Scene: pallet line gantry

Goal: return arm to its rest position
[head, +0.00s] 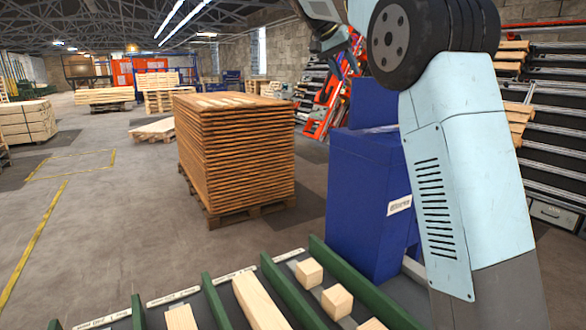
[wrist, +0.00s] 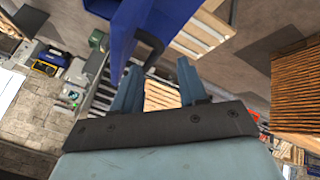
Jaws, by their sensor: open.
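My arm rises on the right of the head view, with its upper part bent up and over to the left near the top edge. My gripper (wrist: 160,90) shows in the wrist view, with its two blue-grey fingers spread apart and nothing between them. It is open and held high, away from the wood below. In the head view the fingers are not clearly seen; the end of the arm is partly cut off by the top edge.
Green dividers (head: 290,289) split the front tray, which holds wooden blocks (head: 309,272) and longer timbers (head: 258,302). A blue cabinet (head: 365,195) stands close beside my arm. A tall plank stack (head: 236,155) stands behind. The floor at left (head: 110,215) is clear.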

